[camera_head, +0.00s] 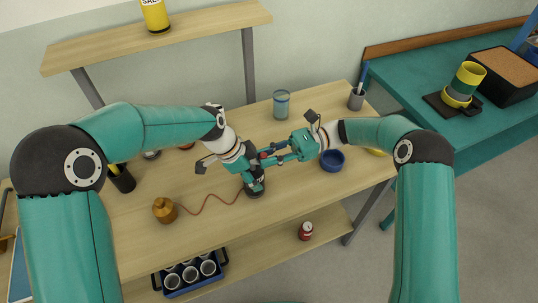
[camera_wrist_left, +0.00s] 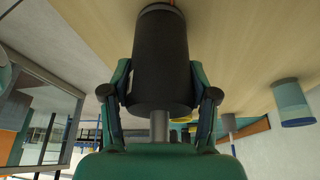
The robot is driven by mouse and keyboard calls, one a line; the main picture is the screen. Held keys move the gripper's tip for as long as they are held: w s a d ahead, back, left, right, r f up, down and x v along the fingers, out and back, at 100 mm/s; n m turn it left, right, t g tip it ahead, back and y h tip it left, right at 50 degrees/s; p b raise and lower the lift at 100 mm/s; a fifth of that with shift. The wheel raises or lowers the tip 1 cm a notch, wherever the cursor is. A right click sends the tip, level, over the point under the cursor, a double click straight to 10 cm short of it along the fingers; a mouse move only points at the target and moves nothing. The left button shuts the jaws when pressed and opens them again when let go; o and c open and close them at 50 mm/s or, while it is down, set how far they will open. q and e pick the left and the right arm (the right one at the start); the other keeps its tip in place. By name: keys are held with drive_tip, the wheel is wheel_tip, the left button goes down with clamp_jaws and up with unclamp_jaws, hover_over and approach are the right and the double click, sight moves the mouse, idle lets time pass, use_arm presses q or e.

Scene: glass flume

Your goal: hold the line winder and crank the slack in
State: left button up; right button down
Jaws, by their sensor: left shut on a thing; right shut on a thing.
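The line winder (camera_head: 256,191) is a dark, upright body near the middle of the wooden table. In the left wrist view it is a black cylinder (camera_wrist_left: 160,60) between my two fingers. My left gripper (camera_head: 252,177) is shut on it. A reddish-brown line (camera_head: 212,197) runs from the winder across the table to a brass-coloured weight (camera_head: 165,210) and droops in a curve. My right gripper (camera_head: 268,158) comes from the right and is shut at the winder's upper part, by a small red piece. The crank is mostly hidden by the fingers.
A glass of bluish liquid (camera_head: 281,104), a grey pen cup (camera_head: 356,99) and a blue bowl (camera_head: 332,161) stand behind and right. The front of the tabletop is clear.

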drive_tip(key=shift+s+r+m+t, duration=0.1)
drive_tip(key=shift+m+t, duration=0.4)
drive_tip(key=shift+t, duration=0.3)
drive_tip(key=shift+s+a+m+t, duration=0.1)
drive_tip(key=shift+s+m+t, duration=0.2)
drive_tip(key=shift+m+t, duration=0.8)
drive_tip(key=shift+s+a+m+t, duration=0.25)
drive_tip(key=shift+m+t, duration=0.4)
drive_tip(key=shift+t, duration=0.9)
drive_tip(key=shift+s+m+t, duration=0.35)
drive_tip(key=shift+m+t, duration=0.5)
drive_tip(key=shift+t, duration=0.5)
drive_tip(key=c, duration=1.1)
unclamp_jaws()
drive_tip(key=shift+o, duration=0.2)
drive_tip(key=shift+d, duration=0.1)
drive_tip(key=v, duration=1.2)
drive_tip(key=shift+f, duration=0.3)
